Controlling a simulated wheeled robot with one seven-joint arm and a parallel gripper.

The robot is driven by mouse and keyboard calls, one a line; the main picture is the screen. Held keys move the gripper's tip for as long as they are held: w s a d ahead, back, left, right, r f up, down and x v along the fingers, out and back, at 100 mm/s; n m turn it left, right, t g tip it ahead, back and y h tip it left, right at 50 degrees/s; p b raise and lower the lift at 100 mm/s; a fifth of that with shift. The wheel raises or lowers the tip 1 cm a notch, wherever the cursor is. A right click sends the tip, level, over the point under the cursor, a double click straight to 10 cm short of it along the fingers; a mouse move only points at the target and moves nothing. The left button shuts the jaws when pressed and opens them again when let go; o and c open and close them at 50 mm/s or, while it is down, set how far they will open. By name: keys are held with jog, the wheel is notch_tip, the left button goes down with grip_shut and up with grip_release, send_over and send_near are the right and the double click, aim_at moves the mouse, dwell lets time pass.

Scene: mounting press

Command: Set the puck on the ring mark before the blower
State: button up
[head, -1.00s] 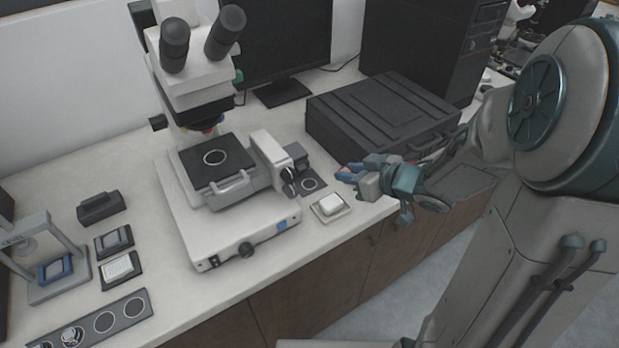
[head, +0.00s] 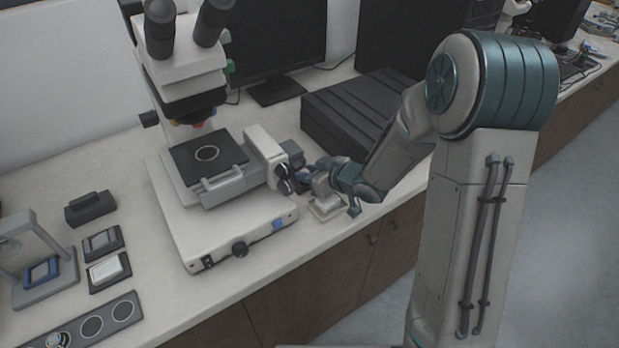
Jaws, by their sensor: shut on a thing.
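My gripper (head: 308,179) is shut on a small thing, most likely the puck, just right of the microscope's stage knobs. The held thing is too small and covered by the fingers to make out.
The microscope (head: 225,225) stands close left of my gripper. A small tray (head: 327,211) lies right below my gripper, partly covered by it. A black case (head: 345,115) is behind. Left are a dark strip with rings (head: 105,318) and a small press (head: 45,285).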

jog(key=shift+f, duration=0.65)
jog(key=shift+f, duration=0.2)
jog(key=o, duration=1)
jog(key=shift+r, duration=0.1)
